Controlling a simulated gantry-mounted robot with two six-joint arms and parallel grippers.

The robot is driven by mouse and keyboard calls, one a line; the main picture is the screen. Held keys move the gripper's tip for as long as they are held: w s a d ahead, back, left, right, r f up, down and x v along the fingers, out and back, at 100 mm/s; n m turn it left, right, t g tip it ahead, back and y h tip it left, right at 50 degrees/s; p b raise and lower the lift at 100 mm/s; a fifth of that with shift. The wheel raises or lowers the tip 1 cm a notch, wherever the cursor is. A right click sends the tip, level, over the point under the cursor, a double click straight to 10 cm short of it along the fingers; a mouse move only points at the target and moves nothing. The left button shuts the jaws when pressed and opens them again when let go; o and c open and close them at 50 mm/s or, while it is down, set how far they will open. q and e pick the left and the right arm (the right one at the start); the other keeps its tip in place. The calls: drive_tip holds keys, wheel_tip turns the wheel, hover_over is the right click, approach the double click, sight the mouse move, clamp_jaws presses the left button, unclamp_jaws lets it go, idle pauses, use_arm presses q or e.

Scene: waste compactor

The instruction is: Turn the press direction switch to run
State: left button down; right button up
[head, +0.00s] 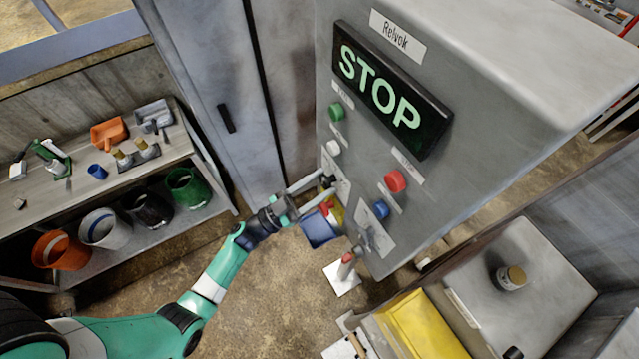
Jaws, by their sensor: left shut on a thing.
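The control cabinet (470,60) is grey and carries a lit STOP display (380,85). On its front, low on the left, a small black switch knob (328,180) sits on a white label plate (341,187). My left gripper (326,188) reaches in from the left with its two fingers at this knob and is shut on it. The fingers partly hide the knob, and I cannot read its position or label. A second switch, a grey lever (364,244), sits on another white plate lower right. My right gripper is not in view.
Green (336,111), white (333,147), red (395,181) and blue (380,209) buttons are on the cabinet front. A blue bin (320,231) and a red-topped post (346,265) stand beyond the gripper. A shelf with buckets is at left, a yellow box (425,325) at bottom right.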

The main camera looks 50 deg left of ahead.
use_arm(q)
drive_tip(key=m+h, duration=0.1)
drive_tip(key=m, duration=0.2)
drive_tip(key=m+g+h, duration=0.1)
drive_tip(key=m, duration=0.2)
drive_tip(key=shift+a+h, duration=0.1)
drive_tip(key=shift+h, duration=0.3)
drive_tip(key=m+g+h, duration=0.1)
drive_tip(key=m, duration=0.2)
drive_tip(key=m+g+h, duration=0.1)
drive_tip(key=m, duration=0.2)
drive_tip(key=shift+m, duration=0.3)
drive_tip(key=shift+c, duration=1.4)
unclamp_jaws()
